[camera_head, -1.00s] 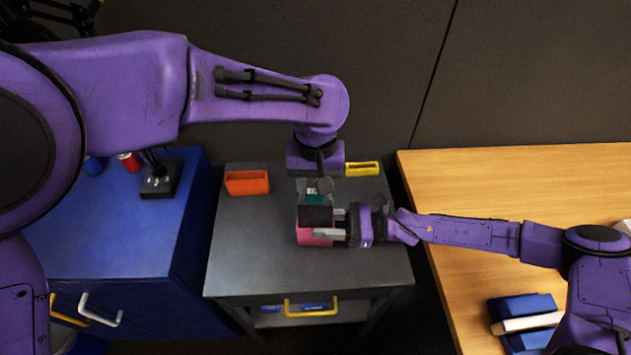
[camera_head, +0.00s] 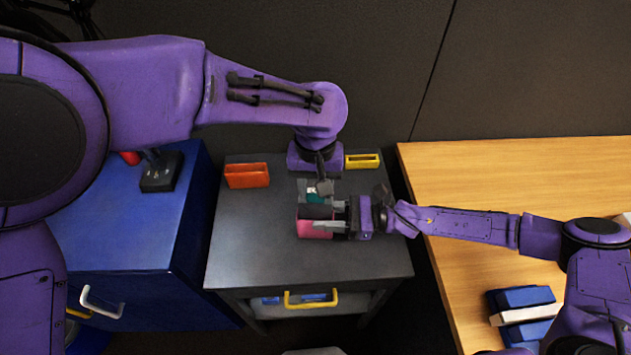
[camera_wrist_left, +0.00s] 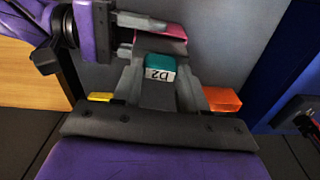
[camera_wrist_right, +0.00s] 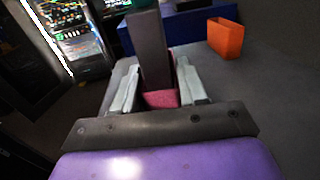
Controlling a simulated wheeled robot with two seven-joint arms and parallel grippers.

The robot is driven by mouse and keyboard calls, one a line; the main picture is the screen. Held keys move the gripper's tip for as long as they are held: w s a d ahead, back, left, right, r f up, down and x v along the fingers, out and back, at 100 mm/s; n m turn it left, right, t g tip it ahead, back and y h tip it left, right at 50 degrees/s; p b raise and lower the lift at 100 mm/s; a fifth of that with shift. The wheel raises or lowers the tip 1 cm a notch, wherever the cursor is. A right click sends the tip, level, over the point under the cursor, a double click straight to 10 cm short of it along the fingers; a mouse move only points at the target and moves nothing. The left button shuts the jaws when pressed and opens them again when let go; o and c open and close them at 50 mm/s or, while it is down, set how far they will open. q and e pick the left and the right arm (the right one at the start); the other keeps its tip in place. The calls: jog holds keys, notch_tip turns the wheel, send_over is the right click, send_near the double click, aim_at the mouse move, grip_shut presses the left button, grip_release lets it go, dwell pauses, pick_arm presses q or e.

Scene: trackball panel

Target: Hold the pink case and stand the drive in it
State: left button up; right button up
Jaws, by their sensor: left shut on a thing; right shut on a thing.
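The pink case (camera_head: 314,229) is on the grey cabinet top, and my right gripper (camera_head: 334,220) is shut on it from the right. It also shows in the right wrist view (camera_wrist_right: 162,98) and behind the drive in the left wrist view (camera_wrist_left: 168,34). The drive (camera_head: 318,212) is a dark block with a teal end and a white "D2" label, seen in the left wrist view (camera_wrist_left: 160,67). My left gripper (camera_head: 316,190) is shut on its teal end from above. The drive's dark body rises over the case's opening; I cannot tell how far inside its lower end is.
An orange case (camera_head: 247,176) stands at the back left of the cabinet top, and a yellow case (camera_head: 362,161) at the back right. The front of the top (camera_head: 300,265) is clear. A blue cabinet (camera_head: 125,235) stands left, a wooden table (camera_head: 500,175) right.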

pick_arm(q)
jog(key=shift+f, duration=1.05)
jog(key=o, duration=1.2)
jog(key=shift+r, duration=0.1)
